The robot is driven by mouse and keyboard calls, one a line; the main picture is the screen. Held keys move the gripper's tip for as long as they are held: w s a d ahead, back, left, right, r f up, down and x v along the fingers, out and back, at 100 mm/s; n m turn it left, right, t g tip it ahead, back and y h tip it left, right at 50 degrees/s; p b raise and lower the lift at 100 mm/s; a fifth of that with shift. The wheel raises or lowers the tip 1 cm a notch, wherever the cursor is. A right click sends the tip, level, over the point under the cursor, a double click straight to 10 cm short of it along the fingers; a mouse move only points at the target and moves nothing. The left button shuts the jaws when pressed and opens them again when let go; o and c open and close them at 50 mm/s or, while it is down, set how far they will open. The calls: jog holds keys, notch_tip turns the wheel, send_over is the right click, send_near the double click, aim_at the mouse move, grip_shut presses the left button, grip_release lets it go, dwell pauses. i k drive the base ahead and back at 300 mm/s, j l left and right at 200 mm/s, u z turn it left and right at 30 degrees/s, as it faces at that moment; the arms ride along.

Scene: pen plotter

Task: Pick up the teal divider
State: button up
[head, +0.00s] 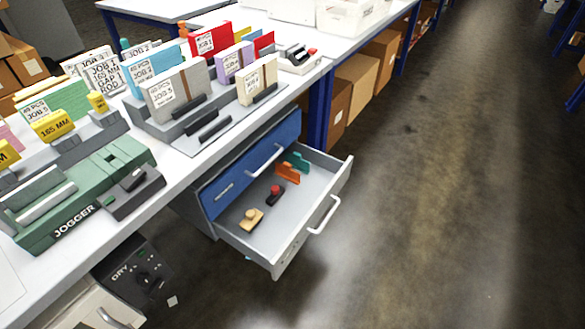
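The teal divider (299,162) is a small upright teal piece in the far part of an open drawer (240,238). It stands just behind an orange divider (287,173), close to the drawer's back right corner. The orange piece hides part of its lower side or stands very near it. My gripper is not in view.
In the same drawer lie a red-topped dark stamp (275,194) and a tan wooden-handled item (251,219). The drawer's white handle (325,215) faces the aisle. The bench (190,165) above holds a green jogger (80,195) and card racks. The floor (430,200) at right is clear.

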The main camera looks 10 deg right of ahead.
aim_at(295, 160)
jog(key=i+j+z, duration=0.1)
jog(key=i, duration=0.4)
jog(key=i+j, duration=0.3)
jog(key=i, duration=0.15)
jog(key=i+j+z, duration=0.15)
jog(key=i, duration=0.35)
jog(key=i+j, duration=0.4)
jog(key=i+z, duration=0.05)
jog(key=i, duration=0.05)
